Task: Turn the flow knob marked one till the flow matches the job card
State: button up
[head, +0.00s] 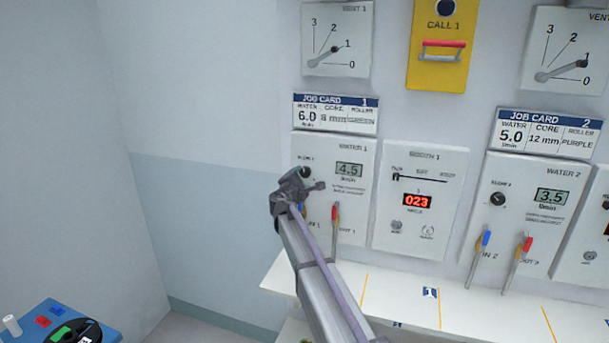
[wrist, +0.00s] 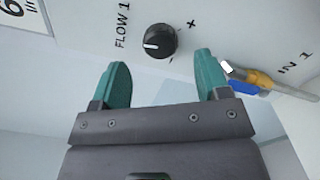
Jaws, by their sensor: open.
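The FLOW 1 knob (wrist: 160,41) is round and black with a white pointer line, on the white WATER 1 panel (head: 357,220). In the wrist view it sits just beyond and between my gripper's (wrist: 161,66) two teal fingertips, which are apart and empty. In the head view my gripper (head: 318,187) is in front of the panel's left side, by the knob (head: 305,172). The WATER 1 display (head: 348,170) reads 4.5 l/min. Job card 1 (head: 336,115) shows water 6.0.
The blue-handled IN 1 valve (wrist: 262,82) is close to the right fingertip in the wrist view. A red-handled valve (head: 335,215) stands beside it in the head view. A white shelf (head: 400,285) runs below the panels. The wall to the left is bare.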

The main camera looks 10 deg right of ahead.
aim_at(305, 173)
jog(key=x, duration=0.5)
jog(key=shift+w, duration=0.2)
jog(key=shift+s, duration=0.1)
jog(key=c, duration=0.9)
